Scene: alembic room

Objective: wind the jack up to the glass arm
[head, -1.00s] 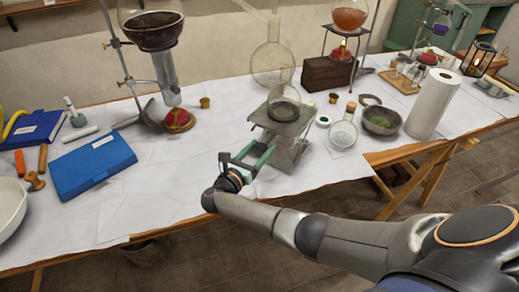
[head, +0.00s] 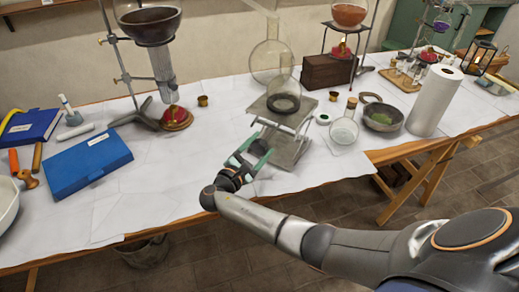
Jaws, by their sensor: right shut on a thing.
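The metal lab jack (head: 290,151) stands on the white-covered table, right of the picture's middle. Its top plate (head: 259,106) carries a round clear glass flask (head: 285,88) that sits in a dark ring. My right gripper (head: 257,150), with green fingers, is at the jack's front left side, shut on its winding knob; the fingers hide the knob. The pale glass arm (head: 262,6) comes down at the top edge of the view, above and left of the jack. The gap between it and the flask's mouth is hard to judge. My left gripper is out of view.
A large clear flask (head: 270,60) stands behind the jack. A small flask (head: 344,130), a stone mortar (head: 382,116) and a paper roll (head: 436,102) stand to its right. The table front-left of the jack is clear.

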